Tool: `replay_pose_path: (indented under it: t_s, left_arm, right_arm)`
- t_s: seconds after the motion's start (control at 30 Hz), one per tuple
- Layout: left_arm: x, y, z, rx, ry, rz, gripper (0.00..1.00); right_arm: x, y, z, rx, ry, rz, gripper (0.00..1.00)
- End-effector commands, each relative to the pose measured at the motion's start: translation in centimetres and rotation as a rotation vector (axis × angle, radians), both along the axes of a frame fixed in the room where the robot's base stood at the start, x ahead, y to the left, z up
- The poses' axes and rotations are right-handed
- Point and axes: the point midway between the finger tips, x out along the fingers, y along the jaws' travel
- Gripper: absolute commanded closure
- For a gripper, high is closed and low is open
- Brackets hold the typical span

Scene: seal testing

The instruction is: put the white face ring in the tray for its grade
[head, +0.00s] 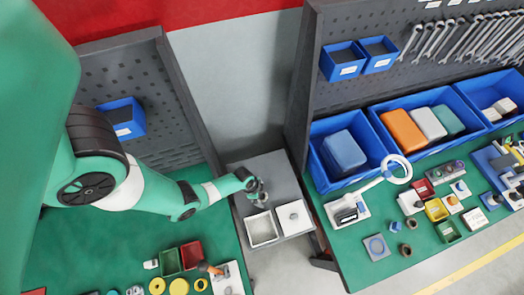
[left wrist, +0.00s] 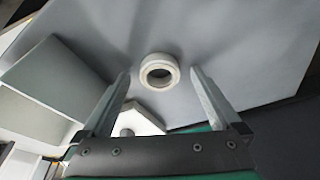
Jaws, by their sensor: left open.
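The white face ring (left wrist: 159,71) is a short, pale ring with a dark hole, resting on a grey surface in the left wrist view. My left gripper (left wrist: 160,76) is open, with one finger on each side of the ring in the picture and a gap to both. I cannot tell how far the fingertips are above it. In the head view my left gripper (head: 259,196) hangs over the grey stand and hides the ring's place. Small red (head: 191,255) and green (head: 170,262) trays stand on the left table. My right gripper is not in view.
Two white square trays (head: 262,230) stand in front of the gripper; the right one (head: 294,217) holds a small pale piece. The right table has red (head: 423,188), yellow (head: 436,209) and green (head: 448,232) trays and a ring lamp (head: 397,169).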

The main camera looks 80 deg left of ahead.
Motion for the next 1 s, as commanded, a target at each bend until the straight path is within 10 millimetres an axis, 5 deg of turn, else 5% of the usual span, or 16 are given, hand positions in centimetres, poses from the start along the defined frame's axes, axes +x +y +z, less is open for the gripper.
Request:
replay_pose_path:
  t_s: [0.13, 0.67, 1.0]
  left_arm:
    - [-0.01, -0.01, 0.11, 0.000, 0.000, 0.000, 0.06]
    - [-0.03, 0.00, 0.12, 0.000, 0.000, 0.000, 1.00]
    - [-0.03, -0.01, 0.92, 0.000, -0.001, 0.000, 1.00]
  right_arm:
    - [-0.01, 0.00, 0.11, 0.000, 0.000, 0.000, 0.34]
    - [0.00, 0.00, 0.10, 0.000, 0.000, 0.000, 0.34]
    - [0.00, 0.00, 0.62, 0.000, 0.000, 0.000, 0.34]
